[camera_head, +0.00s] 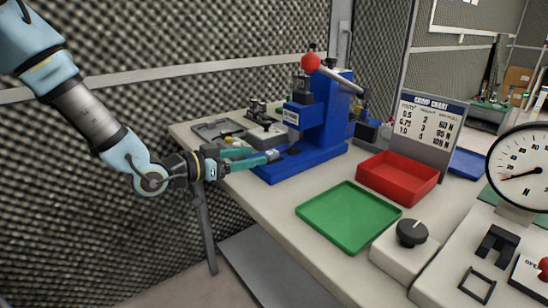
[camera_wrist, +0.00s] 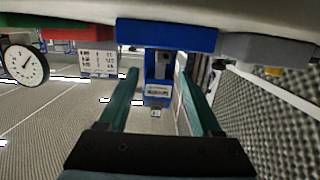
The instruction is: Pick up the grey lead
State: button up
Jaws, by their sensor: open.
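I cannot make out the grey lead for certain in either view. My gripper (camera_head: 262,154) is at the table's left edge, in front of the blue press (camera_head: 323,110). Its two teal fingers stand apart with nothing seen between them. In the wrist view my gripper (camera_wrist: 158,68) is also open, with the blue press (camera_wrist: 180,36) beyond the gap. A grey tray (camera_head: 208,129) lies at the table's far left end, partly hidden behind other items. A grey shape with a yellow bit (camera_wrist: 265,46) shows at the upper right of the wrist view.
A green tray (camera_head: 347,215), a red bin (camera_head: 398,178) and a crimp chart (camera_head: 428,128) stand right of the press. A knob box (camera_head: 404,250) and a dial gauge (camera_head: 520,170) are at the front right. Foam walls (camera_head: 230,35) stand behind and left.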

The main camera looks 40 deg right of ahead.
aim_at(270, 153)
jog(key=shift+d+f+p, duration=0.2)
jog(key=shift+d+p, duration=0.05)
jog(key=shift+d, duration=0.8)
jog(key=shift+d+f+p, duration=0.15)
jog(key=shift+d+p, duration=0.1)
jog(key=shift+d, duration=0.75)
jog(key=shift+d+f+p, duration=0.2)
jog(key=shift+d+p, duration=0.05)
jog(key=shift+d, duration=0.8)
grip_shut()
